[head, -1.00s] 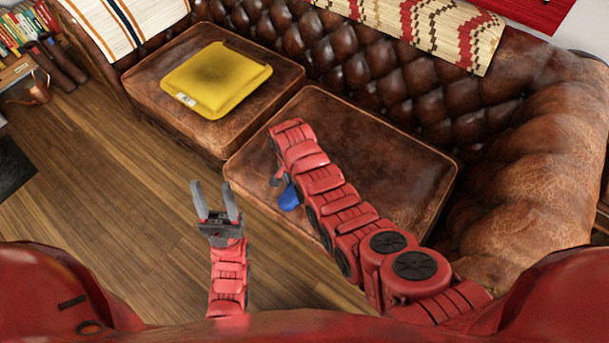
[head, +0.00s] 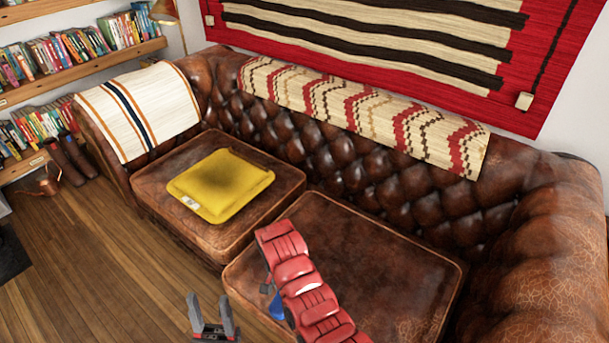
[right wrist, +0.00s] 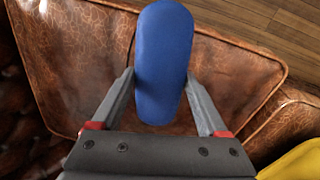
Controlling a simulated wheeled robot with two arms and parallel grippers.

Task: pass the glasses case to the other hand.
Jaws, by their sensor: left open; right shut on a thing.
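The glasses case is a rounded blue case. In the right wrist view the case (right wrist: 163,60) stands between the fingers of my right gripper (right wrist: 160,85), which is shut on it. In the head view only a small part of the case (head: 277,305) shows beside my red right arm, above the sofa's front edge; that arm largely hides the right gripper. My left gripper (head: 211,312) is open and empty at the bottom of the head view, left of the case and apart from it, fingers pointing up in the picture.
A brown leather sofa (head: 390,280) fills the middle and right. A yellow cushion (head: 222,185) lies on its left seat. Bookshelves (head: 85,60) stand at the back left. Wooden floor (head: 90,260) is clear at the left.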

